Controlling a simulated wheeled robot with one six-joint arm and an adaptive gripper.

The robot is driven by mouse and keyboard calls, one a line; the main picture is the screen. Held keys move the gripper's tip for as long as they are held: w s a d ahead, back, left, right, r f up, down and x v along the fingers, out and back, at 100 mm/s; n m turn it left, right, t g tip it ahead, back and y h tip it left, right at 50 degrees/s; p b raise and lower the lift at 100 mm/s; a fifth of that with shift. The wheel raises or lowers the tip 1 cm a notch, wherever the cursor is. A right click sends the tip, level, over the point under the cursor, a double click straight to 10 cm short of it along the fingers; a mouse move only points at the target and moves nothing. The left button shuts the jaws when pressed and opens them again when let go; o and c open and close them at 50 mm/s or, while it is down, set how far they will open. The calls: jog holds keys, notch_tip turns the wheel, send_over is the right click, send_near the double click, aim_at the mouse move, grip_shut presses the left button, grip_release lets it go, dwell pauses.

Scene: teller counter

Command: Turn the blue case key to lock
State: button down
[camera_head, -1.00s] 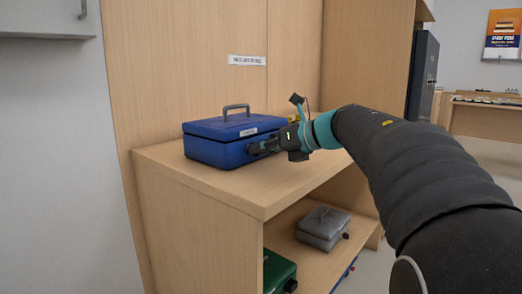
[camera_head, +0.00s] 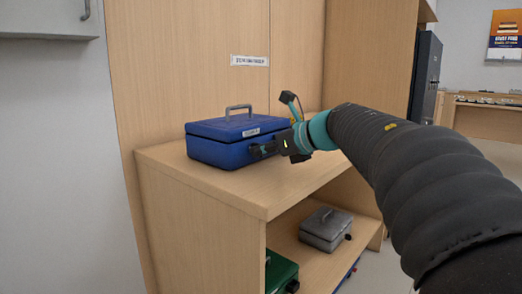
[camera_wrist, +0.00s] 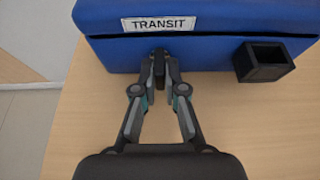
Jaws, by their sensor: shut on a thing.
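The blue case (camera_head: 222,150) stands shut on the shelf top, its grey handle upright; it also shows in the wrist view (camera_wrist: 210,48), with a TRANSIT label (camera_wrist: 159,24) on its front. My gripper (camera_head: 258,152) is at the front of the case. In the wrist view, my gripper (camera_wrist: 159,66) is shut on the dark key (camera_wrist: 159,57) at the case's front, below the label. The fingertips hide part of the key, and the keyhole is hidden. I cannot tell the key's exact angle.
A black square holder (camera_wrist: 264,62) sticks out from the case front, right of the key. A grey case (camera_head: 325,229) and a green case (camera_head: 281,272) sit on the lower shelf. The wooden top (camera_head: 245,190) is clear before the blue case.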

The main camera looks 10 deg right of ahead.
jog(key=c, duration=1.2)
grip_release()
jog(key=shift+c, duration=0.2)
jog(key=v, duration=1.2)
